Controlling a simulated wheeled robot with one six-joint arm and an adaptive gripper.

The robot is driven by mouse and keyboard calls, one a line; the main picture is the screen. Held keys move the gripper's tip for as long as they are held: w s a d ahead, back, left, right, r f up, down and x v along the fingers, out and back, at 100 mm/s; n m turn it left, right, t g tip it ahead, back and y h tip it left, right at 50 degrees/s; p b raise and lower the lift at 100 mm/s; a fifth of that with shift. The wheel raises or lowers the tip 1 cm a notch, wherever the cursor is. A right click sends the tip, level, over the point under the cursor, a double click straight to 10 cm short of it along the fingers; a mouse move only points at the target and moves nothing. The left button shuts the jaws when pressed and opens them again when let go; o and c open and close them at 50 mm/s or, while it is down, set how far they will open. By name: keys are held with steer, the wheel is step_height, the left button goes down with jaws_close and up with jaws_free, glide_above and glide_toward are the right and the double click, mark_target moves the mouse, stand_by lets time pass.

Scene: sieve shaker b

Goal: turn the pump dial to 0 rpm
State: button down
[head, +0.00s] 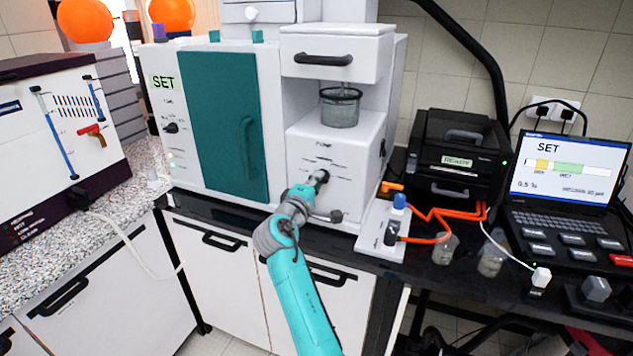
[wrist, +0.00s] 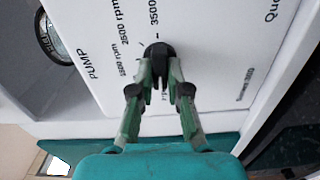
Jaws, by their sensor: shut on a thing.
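The pump dial is a small black knob (wrist: 158,51) on a white panel (wrist: 205,60) marked "PUMP" and with rpm labels, 2500 and 3500 among them. In the wrist view my gripper (wrist: 160,80) has its two green fingers closed on the knob. The fingers hide part of the knob, and I cannot tell which label it points to. In the head view my gripper (head: 318,180) reaches the white pump front (head: 350,160) from below and covers the dial.
A glass vessel (head: 341,112) stands above the pump front. A teal door (head: 217,125) is to its left. A white plate with a blue-capped part (head: 400,201), orange tubing and a black "READY" box (head: 455,150) are to the right. A laptop (head: 560,175) stands farther right.

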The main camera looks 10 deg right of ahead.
steer(key=shift+w+d+r+n, duration=0.15)
steer(key=shift+r+n, duration=0.1)
steer(key=shift+n, duration=0.15)
steer(key=c, duration=1.1)
jaws_free()
steer(key=shift+c, duration=0.2)
steer(key=shift+f, duration=0.2)
steer(key=v, duration=1.2)
